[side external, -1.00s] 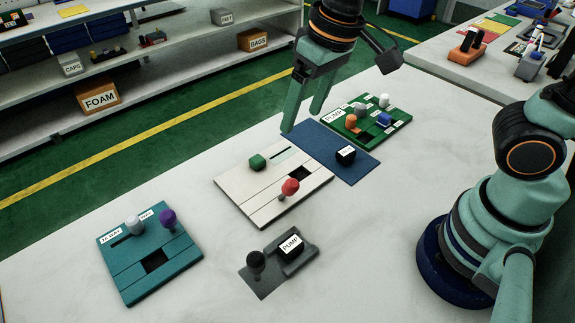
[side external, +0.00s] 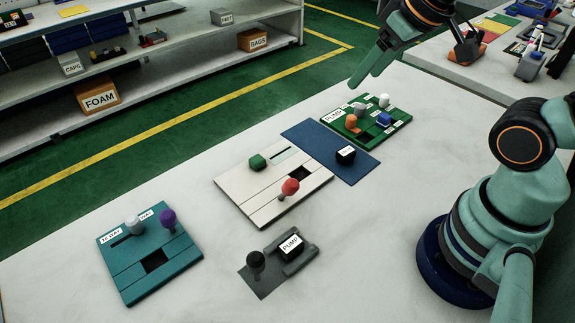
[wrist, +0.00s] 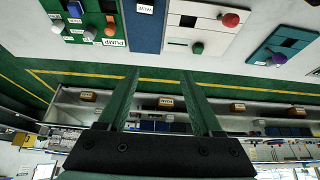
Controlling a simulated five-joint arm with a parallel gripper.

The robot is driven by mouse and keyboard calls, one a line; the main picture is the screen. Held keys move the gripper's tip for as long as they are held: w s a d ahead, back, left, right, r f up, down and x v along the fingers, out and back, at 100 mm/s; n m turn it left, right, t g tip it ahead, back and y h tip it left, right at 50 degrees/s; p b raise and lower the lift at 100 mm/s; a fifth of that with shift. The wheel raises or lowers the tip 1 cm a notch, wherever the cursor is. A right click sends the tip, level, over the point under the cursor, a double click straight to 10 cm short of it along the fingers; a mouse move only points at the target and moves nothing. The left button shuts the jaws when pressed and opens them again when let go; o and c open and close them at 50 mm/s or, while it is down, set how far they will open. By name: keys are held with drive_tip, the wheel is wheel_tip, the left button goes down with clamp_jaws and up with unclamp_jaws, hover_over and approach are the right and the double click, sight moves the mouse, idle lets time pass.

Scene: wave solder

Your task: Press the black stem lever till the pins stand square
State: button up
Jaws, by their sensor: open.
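A black round-topped lever (side external: 256,259) stands on a dark grey plate (side external: 264,285) at the front of the table. I cannot make out any pins. My gripper (side external: 360,78) is high over the far end of the table, beyond the green board and far from the black lever. Its two fingers also show in the wrist view (wrist: 161,78), apart with nothing between them. The dark plate and black lever do not show in the wrist view.
A green board (side external: 349,132) with several coloured knobs, a blue mat (side external: 318,147) with a black block (side external: 346,155), a white board (side external: 240,197) with green and red knobs, and a teal board (side external: 125,285) share the table. Bare table surrounds the dark plate.

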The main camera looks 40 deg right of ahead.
drive_tip(key=w+a+f+n+g+y, duration=0.1)
drive_tip(key=w+a+f+n+g, duration=0.1)
drive_tip(key=a+n, duration=0.55)
drive_tip(key=n+g, duration=0.3)
drive_tip(key=n, duration=1.1)
hover_over(257, 269)
drive_tip(key=d, duration=0.1)
drive_tip(key=shift+m+h, duration=0.25)
drive_tip(key=shift+h, duration=0.05)
drive_tip(key=f, duration=0.6)
drive_tip(key=w+f, duration=0.1)
drive_tip(key=f, duration=0.2)
drive_tip(key=shift+f, duration=0.2)
drive_tip(key=shift+s+f, duration=0.1)
drive_tip(key=shift+f, duration=0.1)
drive_tip(key=f, duration=1.1)
drive_tip(key=shift+w+a+f, duration=0.1)
drive_tip(key=shift+w+f, duration=0.25)
drive_tip(key=shift+w, duration=0.05)
clamp_jaws()
